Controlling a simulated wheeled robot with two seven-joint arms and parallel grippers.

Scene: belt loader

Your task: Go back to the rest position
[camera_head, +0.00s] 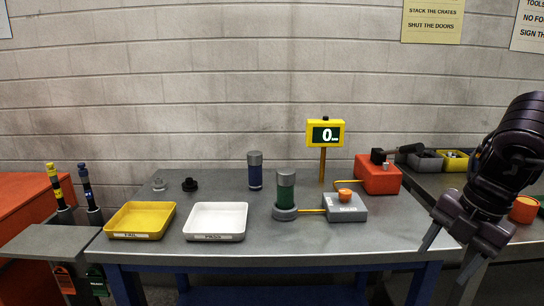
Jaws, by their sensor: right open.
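My right gripper (447,262) is at the right of the head view, in front of the grey table's (270,252) right end. Its two fingers are spread apart and point down and to the left. Nothing shows between them. The dark right arm comes down from the right edge above it. My left gripper is not in view.
On the table are a yellow tray (141,221), a white tray (215,222), a blue cylinder (255,172), a green cylinder (286,190), a grey box with an orange knob (345,206), a display reading 0 (325,133) and a red box (378,175). Bins (425,162) stand behind the arm.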

